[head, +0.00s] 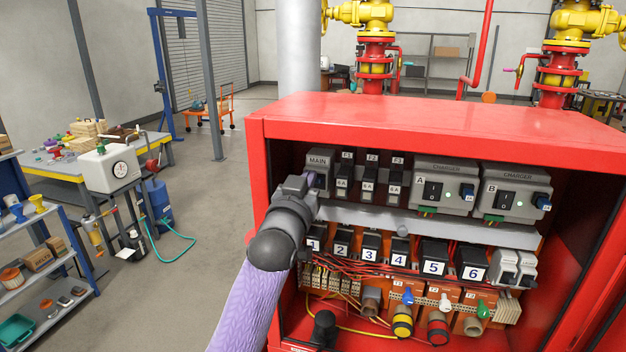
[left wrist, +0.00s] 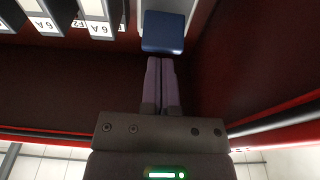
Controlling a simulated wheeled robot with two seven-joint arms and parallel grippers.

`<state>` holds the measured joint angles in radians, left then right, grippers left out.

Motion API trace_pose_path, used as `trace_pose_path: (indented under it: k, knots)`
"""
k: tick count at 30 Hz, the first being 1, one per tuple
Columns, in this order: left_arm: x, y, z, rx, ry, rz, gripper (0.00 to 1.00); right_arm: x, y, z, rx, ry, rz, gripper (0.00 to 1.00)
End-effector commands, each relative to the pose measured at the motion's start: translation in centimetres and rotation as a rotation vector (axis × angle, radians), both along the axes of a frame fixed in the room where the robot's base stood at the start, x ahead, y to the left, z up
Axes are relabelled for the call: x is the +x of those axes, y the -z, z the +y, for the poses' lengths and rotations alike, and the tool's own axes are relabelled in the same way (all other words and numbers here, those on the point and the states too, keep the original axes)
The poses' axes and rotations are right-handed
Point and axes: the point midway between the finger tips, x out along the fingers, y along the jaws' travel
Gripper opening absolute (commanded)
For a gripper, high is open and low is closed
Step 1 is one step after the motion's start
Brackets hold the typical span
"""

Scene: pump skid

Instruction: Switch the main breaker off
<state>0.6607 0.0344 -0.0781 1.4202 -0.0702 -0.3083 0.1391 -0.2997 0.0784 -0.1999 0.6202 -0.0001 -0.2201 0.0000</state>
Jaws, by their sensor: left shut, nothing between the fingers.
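The main breaker (head: 318,158) is a grey block labelled MAIN at the upper left inside the red cabinet (head: 440,118). A blue block (left wrist: 163,32), seemingly its lever, shows in the left wrist view, where the labels appear upside down. My left gripper (head: 310,181) is in front of the breaker and hides its lower part in the head view. In the left wrist view its purple fingers (left wrist: 160,62) are closed together and empty. Their tips are right at the near edge of the blue block; I cannot tell whether they touch. My right gripper is not in view.
Small 6A breakers (head: 368,182) stand just right of the main breaker. Chargers A (head: 443,188) and B (head: 516,192) are farther right. A grey rail (head: 400,216) and numbered black blocks (head: 370,246) lie below. The cabinet's left wall is close to my left gripper.

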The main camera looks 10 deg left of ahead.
Motion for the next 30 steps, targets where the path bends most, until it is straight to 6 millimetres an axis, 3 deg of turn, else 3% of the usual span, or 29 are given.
trace_pose_path:
  k: [30]
  knots:
    - [-0.1, 1.7, 0.0, 0.0, 0.0, 0.002, 0.0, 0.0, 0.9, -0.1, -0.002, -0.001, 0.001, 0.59]
